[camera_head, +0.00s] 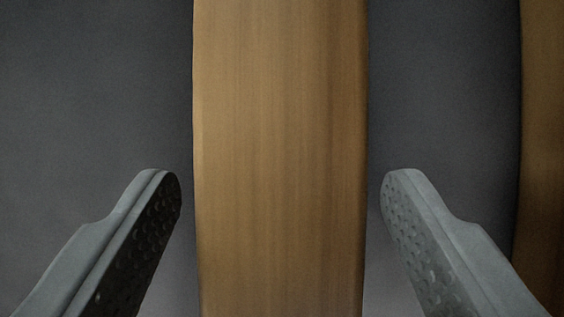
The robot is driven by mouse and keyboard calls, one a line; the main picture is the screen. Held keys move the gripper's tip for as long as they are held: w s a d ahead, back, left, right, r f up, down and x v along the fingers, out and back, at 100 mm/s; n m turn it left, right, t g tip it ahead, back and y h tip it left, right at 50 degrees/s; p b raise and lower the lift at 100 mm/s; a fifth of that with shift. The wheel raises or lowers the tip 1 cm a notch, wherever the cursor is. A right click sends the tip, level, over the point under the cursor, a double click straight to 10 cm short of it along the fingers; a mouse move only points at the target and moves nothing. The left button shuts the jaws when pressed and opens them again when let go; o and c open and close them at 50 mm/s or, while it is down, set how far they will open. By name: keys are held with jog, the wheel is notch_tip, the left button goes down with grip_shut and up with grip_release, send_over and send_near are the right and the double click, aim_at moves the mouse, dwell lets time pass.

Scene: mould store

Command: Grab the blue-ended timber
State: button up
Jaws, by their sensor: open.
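A long brown wooden timber (280,150) runs from the top edge to the bottom edge of the view, through the middle. Neither of its ends is in view, so I cannot tell whether it is the blue-ended one. My gripper (280,190) is open, with one grey finger on each side of this timber. A narrow gap shows between each fingertip and the timber's edge, and no contact shows.
A second wooden piece (545,130) shows at the right edge, partly cut off and partly behind the right finger. A plain dark grey surface (90,100) lies to the left of the middle timber and between the two pieces.

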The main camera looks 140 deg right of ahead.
jog(key=shift+f, duration=0.1)
jog(key=c, duration=1.3)
